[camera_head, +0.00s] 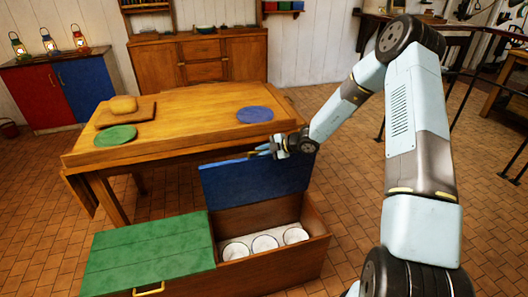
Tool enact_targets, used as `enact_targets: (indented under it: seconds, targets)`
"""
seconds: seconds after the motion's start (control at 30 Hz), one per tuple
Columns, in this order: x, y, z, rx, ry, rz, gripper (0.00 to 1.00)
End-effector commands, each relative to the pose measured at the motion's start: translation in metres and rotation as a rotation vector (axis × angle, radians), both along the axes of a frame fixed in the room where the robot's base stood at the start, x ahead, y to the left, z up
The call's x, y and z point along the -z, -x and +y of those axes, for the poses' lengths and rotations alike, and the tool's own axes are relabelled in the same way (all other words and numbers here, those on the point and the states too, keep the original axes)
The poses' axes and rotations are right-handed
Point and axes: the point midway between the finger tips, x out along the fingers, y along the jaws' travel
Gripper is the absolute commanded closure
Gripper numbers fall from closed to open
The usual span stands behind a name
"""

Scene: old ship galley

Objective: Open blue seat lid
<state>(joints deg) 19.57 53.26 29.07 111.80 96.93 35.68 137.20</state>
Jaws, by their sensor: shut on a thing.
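The blue seat lid (253,182) stands raised, close to upright, along the back edge of the right half of a wooden bench box (278,264). My gripper (262,152) is at the top edge of the blue lid, near its middle, and is shut on it. The fingers are small in this view and the exact grip is hard to make out. The right compartment is open and shows several white round dishes (265,244) inside. The green seat lid (150,250) on the left half lies flat and closed, with a yellow handle (149,289) at its front.
A wooden table (180,105) stands right behind the raised lid, with a green disc (115,135), a blue disc (255,114) and a board with a loaf (123,104). A metal railing (475,95) is at the right. Tiled floor is free left of the bench.

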Motion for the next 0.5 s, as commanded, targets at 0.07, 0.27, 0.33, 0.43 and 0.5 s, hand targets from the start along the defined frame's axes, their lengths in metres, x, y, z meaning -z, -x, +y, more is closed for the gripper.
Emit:
enact_targets:
  seconds: [0.07, 0.27, 0.33, 0.43, 0.5]
  targets:
    - [0.005, 0.007, 0.004, -0.01, -0.002, 0.012, 1.0]
    - [0.005, 0.005, -0.005, 0.0, -0.002, 0.012, 0.83]
    - [0.005, 0.004, -0.007, 0.004, -0.002, 0.011, 0.76]
    - [0.004, 0.002, -0.01, 0.008, -0.002, 0.009, 0.66]
    - [0.003, 0.001, -0.011, 0.011, -0.001, 0.007, 0.62]
